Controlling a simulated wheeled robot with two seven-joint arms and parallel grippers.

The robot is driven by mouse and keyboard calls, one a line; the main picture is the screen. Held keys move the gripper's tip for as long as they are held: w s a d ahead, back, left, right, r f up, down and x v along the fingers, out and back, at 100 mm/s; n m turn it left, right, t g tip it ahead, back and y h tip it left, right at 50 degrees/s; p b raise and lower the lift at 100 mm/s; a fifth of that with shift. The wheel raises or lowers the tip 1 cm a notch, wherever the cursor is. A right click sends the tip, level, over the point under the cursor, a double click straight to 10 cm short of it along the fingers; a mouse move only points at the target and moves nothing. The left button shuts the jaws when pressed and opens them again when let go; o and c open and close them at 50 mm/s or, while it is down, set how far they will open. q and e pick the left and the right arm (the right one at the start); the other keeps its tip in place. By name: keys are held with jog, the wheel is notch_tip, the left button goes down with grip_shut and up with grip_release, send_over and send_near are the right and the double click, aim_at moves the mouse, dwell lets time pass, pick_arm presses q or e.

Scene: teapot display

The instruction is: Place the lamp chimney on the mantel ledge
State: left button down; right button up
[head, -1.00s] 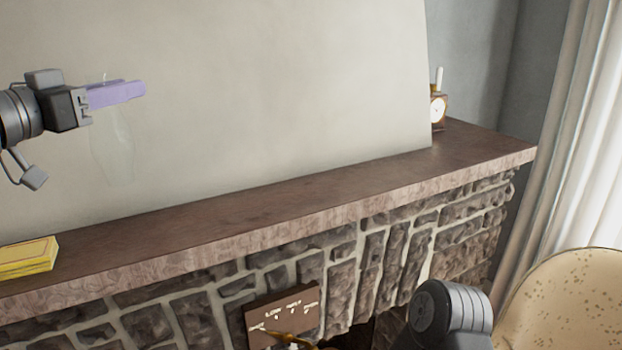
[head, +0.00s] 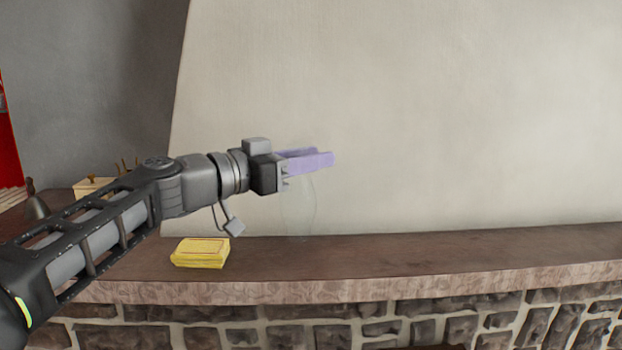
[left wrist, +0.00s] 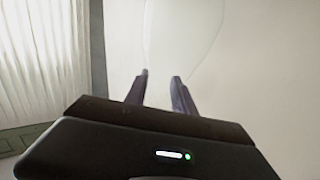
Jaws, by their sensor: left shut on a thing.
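The lamp chimney (head: 301,207) is clear glass, very faint against the pale wall, and hangs roughly upright below the purple fingers. My left gripper (head: 318,161) is shut on its upper part. The chimney's lower end appears close to the ledge, but I cannot tell whether it touches. In the left wrist view, the faint outline of the glass chimney (left wrist: 185,45) shows beyond the fingers (left wrist: 160,78). The mantel ledge (head: 420,258) is a long brown stone shelf running across the picture. My right gripper is not in view.
A yellow book-like stack (head: 200,252) lies on the ledge left of the chimney. Farther left are a pale box (head: 93,187) and a dark bell-shaped object (head: 37,205). The ledge right of the chimney is clear. The pale wall (head: 430,120) rises behind it.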

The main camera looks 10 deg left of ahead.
pick_arm(q)
jog(key=shift+f, duration=1.8)
jog(key=shift+b, duration=0.3)
jog(key=shift+f, duration=0.15)
jog(key=c, duration=1)
grip_release()
jog(key=shift+c, duration=0.2)
jog(key=shift+r, duration=0.3)
jog(key=b+v, duration=0.3)
jog(key=v, duration=0.9)
jog(key=shift+f, duration=0.15)
